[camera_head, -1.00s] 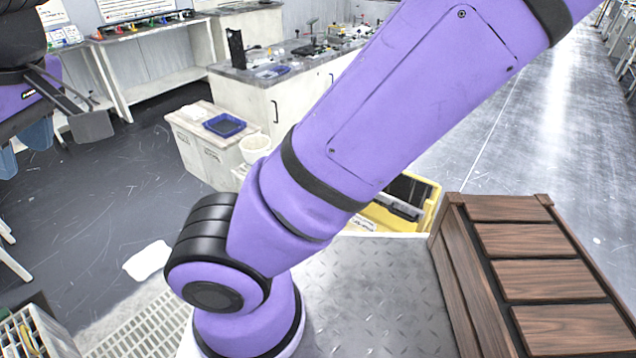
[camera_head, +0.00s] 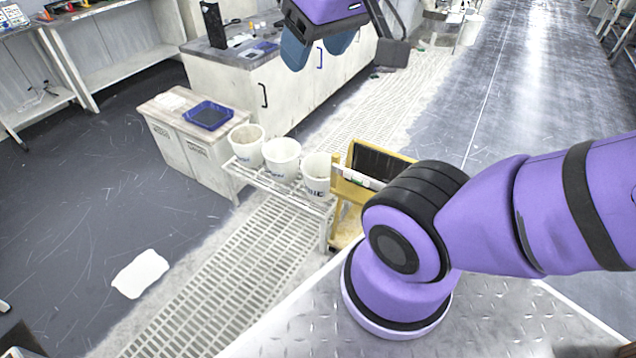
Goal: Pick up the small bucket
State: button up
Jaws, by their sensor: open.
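Three white buckets stand in a row on a low metal rack: one at the left (camera_head: 247,146), one in the middle (camera_head: 281,160) and one at the right (camera_head: 316,175). They have dark lettering and look alike in size; I cannot tell which is the small bucket. My gripper (camera_head: 316,52) is at the top centre of the head view, with its two blue fingers apart and empty. In the picture it is above the buckets, in front of the white cabinet, and touches no bucket.
The low rack (camera_head: 320,208) stands between a white bin unit bearing a blue tray (camera_head: 208,115) and a yellow cart (camera_head: 346,190). A white cabinet (camera_head: 280,95) stands behind. Floor grating (camera_head: 225,270) lies in front. A white sheet (camera_head: 140,273) lies on the dark floor.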

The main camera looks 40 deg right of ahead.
aim_at(315, 168)
jog(key=l+z, duration=0.1)
jog(key=z, duration=0.9)
jog(key=i+j+z, duration=0.1)
jog(key=j, duration=0.25)
jog(key=i+j+z, duration=0.15)
jog(key=i+j, duration=0.15)
jog(key=i+j+z, duration=0.1)
jog(key=j, duration=0.35)
jog(key=i+j+z, duration=0.15)
jog(key=j, duration=0.3)
jog(key=i+j+z, duration=0.1)
jog(key=i+j, duration=0.15)
jog(key=j, duration=0.15)
jog(key=i+j+z, duration=0.1)
jog(key=j, duration=0.35)
jog(key=i+j+z, duration=0.15)
jog(key=j, duration=0.3)
jog(key=i+j+z, duration=0.1)
jog(key=j, duration=0.35)
